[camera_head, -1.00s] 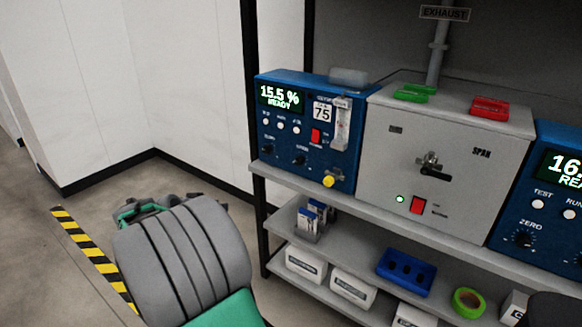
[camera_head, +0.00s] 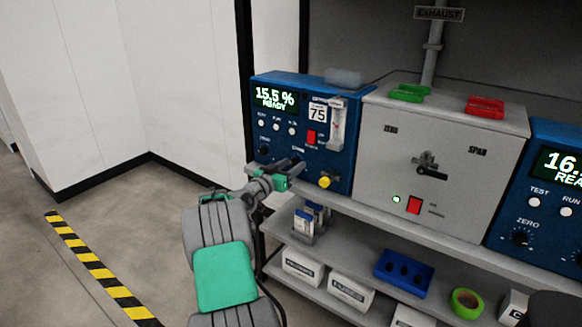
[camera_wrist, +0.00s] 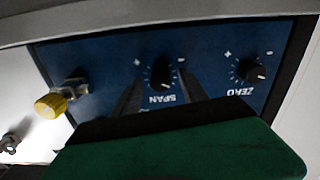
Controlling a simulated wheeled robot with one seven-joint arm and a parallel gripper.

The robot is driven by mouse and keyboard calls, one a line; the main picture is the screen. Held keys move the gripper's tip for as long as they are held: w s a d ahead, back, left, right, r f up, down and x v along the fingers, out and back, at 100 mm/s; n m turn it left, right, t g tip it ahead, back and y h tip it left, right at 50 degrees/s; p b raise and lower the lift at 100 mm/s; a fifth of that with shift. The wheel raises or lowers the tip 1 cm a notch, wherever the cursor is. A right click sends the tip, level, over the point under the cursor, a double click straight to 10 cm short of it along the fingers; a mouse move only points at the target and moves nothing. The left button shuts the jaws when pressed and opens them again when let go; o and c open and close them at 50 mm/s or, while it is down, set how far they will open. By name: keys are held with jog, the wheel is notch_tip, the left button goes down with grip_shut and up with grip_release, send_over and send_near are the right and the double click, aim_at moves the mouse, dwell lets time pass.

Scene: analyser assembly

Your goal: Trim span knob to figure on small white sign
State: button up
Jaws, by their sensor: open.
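The span knob (camera_wrist: 162,73) is a small black dial on the blue analyser's (camera_head: 345,170) lower front, labelled SPAN. The wrist view shows it upside down. My gripper (camera_wrist: 160,84) is open, with its dark fingers on either side of the knob in that view; I cannot tell whether they touch it. In the head view my gripper (camera_head: 296,166) is at the panel and hides most of the knob. The small white sign (camera_head: 318,113) on the panel reads 75. The green display (camera_head: 275,97) reads 15.5 % READY.
The zero knob (camera_wrist: 250,71) sits beside the span knob. A yellow knob (camera_head: 325,182) is close on the other side. A flow tube (camera_head: 337,125) stands above it. A grey box (camera_head: 450,150) with a red switch is to the right. A lower shelf holds boxes.

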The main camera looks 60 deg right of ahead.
grip_shut()
dwell(0.4)
jog(key=shift+n, duration=0.5)
grip_release()
jog(key=shift+a, duration=0.1)
jog(key=w+a, duration=0.1)
jog(key=a, duration=0.6)
jog(key=shift+a, duration=0.3)
